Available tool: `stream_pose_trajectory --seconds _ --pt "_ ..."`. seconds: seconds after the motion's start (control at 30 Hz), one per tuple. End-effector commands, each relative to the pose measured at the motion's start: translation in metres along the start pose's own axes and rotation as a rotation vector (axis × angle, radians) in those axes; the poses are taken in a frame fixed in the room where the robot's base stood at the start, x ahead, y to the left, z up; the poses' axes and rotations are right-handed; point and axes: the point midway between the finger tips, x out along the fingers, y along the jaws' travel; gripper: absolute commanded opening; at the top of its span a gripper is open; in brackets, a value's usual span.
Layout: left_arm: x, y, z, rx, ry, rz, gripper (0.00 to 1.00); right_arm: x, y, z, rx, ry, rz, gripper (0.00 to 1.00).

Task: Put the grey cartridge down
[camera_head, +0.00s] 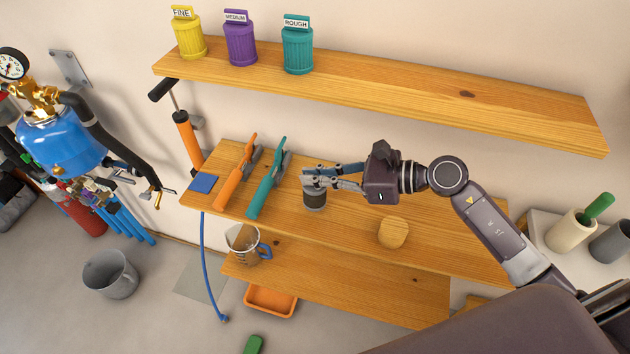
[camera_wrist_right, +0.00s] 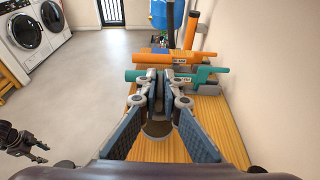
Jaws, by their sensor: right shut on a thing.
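The grey cartridge (camera_head: 314,198) is a short, dark cylinder with a lighter rim. My right gripper (camera_head: 311,178) is shut on its top and holds it upright over the middle wooden shelf (camera_head: 350,222), at or just above the wood; I cannot tell whether it touches. In the right wrist view the cartridge (camera_wrist_right: 158,129) shows as a dark round top between the fingers (camera_wrist_right: 158,108). My left gripper (camera_wrist_right: 34,152) shows small and dark at the left edge of the right wrist view; its opening is unclear.
A round wooden piece (camera_head: 393,233) is to the right. The upper shelf (camera_head: 400,88) overhangs behind. A blue-handled jug (camera_head: 245,244) stands lower.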

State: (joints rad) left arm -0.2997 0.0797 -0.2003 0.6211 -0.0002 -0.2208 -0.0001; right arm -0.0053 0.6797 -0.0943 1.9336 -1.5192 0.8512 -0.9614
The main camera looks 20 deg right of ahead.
Motion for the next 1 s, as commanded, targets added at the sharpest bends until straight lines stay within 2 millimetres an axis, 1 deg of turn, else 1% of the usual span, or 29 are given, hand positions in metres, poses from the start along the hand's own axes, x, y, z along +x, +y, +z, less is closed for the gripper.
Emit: stream_pose_trajectory --seconds 0.13,0.2,0.27,0.53,0.63,0.67,0.8,1.0 --pt "-0.008 0.000 -0.001 0.000 0.000 0.000 0.40 0.007 0.001 -0.022 0.008 0.000 0.000 0.00" --pt "-0.013 0.000 -0.001 0.000 0.000 0.000 0.40 0.008 -0.002 -0.025 0.006 -0.001 -0.001 0.00" --pt "-0.014 0.000 -0.001 0.000 0.000 0.000 0.40 0.009 -0.003 -0.028 0.004 0.000 -0.001 0.00" --pt "-0.012 0.000 -0.001 0.000 0.000 0.000 0.40 0.010 -0.003 -0.032 0.002 0.001 0.000 0.00" --pt "-0.008 0.000 -0.001 0.000 0.000 0.000 0.40 0.011 -0.003 -0.035 0.001 0.001 0.000 0.00" --pt "-0.009 0.000 -0.001 0.000 0.000 0.000 0.40 0.011 -0.003 -0.035 0.002 0.001 0.000 0.07" --pt "-0.010 0.000 -0.001 -0.001 0.000 0.000 0.40 0.011 -0.003 -0.034 0.002 0.001 0.000 0.22" --pt "-0.010 0.000 -0.001 -0.001 0.000 0.000 0.40 0.011 -0.003 -0.034 0.002 0.001 0.000 0.23"
